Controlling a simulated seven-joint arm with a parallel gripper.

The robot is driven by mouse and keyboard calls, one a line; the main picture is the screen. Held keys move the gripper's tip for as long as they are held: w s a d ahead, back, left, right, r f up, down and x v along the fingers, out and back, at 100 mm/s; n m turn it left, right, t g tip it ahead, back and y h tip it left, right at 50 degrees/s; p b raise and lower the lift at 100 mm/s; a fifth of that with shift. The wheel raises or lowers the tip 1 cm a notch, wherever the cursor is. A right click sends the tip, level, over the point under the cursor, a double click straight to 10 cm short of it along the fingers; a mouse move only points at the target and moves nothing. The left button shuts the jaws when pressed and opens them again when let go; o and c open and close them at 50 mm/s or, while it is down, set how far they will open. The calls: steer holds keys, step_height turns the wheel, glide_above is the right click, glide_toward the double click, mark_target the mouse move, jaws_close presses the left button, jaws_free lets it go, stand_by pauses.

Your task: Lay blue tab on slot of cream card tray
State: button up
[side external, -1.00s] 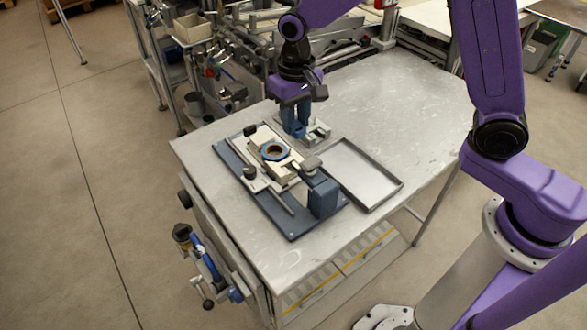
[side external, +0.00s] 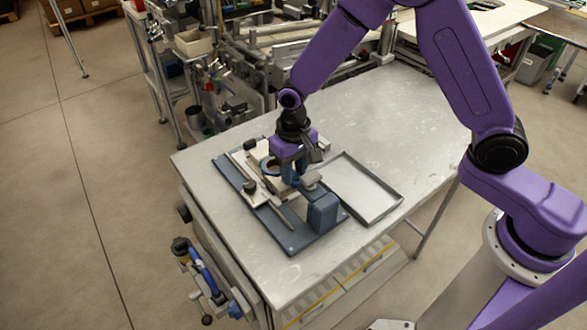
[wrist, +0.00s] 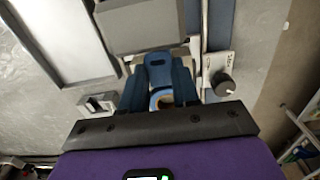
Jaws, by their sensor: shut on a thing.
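My gripper (side external: 289,178) points down over the blue-based fixture and is shut. In the wrist view, a blue piece (wrist: 158,72), which looks like the blue tab, shows between its blue fingers (wrist: 158,92). The cream block (side external: 256,170) of the fixture sits under and beside the gripper, with a blue and orange ring (side external: 268,164) on it, partly hidden. Part of the ring shows between the fingers in the wrist view (wrist: 161,100). I cannot tell whether the held piece touches the cream part. The slot is not clearly visible.
The fixture's blue baseplate (side external: 285,238) carries a tall blue block (side external: 322,212) and a dark knob (side external: 249,186). A shallow grey tray (side external: 365,190) lies to the right. A small slotted holder (wrist: 98,103) shows left of the fingers. The far tabletop is clear.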

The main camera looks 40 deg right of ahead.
mark_target(294, 176)
steer(key=shift+f, duration=0.5)
steer(key=o, duration=0.9)
steer(key=shift+r, duration=0.1)
step_height(294, 176, up, 13)
steer(key=s+d+r+n, duration=0.1)
steer(key=s+d+n, duration=0.5)
steer(key=s, duration=0.7)
steer(key=s+d+r+n, duration=0.1)
steer(key=s+d+n, duration=0.5)
steer(key=s, duration=0.8)
steer(key=shift+d+r+n, duration=0.2)
steer(key=shift+d+n, duration=0.1)
steer(key=shift+d, duration=0.8)
